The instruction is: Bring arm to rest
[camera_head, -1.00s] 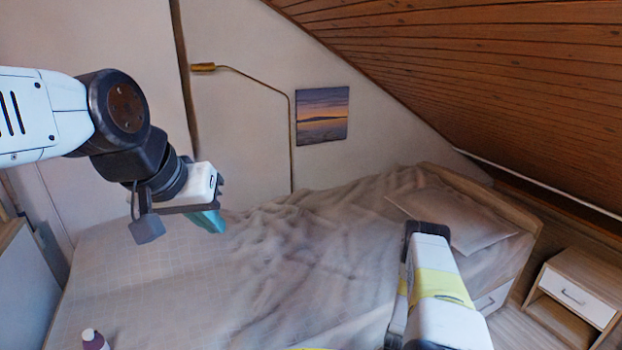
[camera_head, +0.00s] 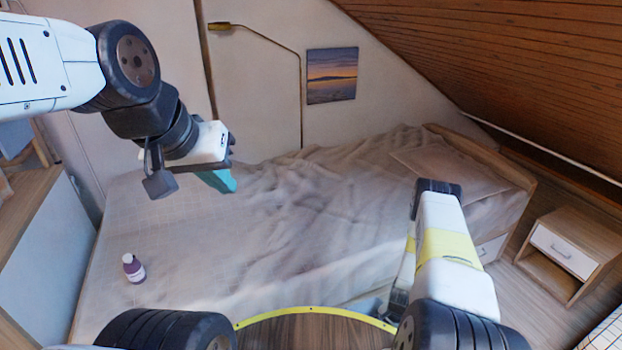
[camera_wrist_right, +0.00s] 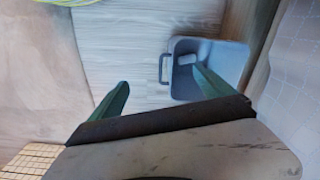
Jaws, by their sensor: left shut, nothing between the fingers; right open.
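My left arm comes in from the left in the head view, bent at the elbow. Its left gripper (camera_head: 222,182) hangs in the air in front of the bed, with teal fingers shut and nothing seen between them. My right arm stands at the lower right of the head view, and its gripper is not visible there. In the right wrist view my right gripper (camera_wrist_right: 161,75) has its two teal fingers spread apart and empty. It points down toward the wooden floor (camera_wrist_right: 125,45).
A bed (camera_head: 270,225) with a rumpled cover fills the middle. A nightstand (camera_head: 566,250) is at the right. A grey bin (camera_wrist_right: 222,58) with a handle sits on the floor near my right fingers. The sloped ceiling (camera_head: 500,60) comes down at right.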

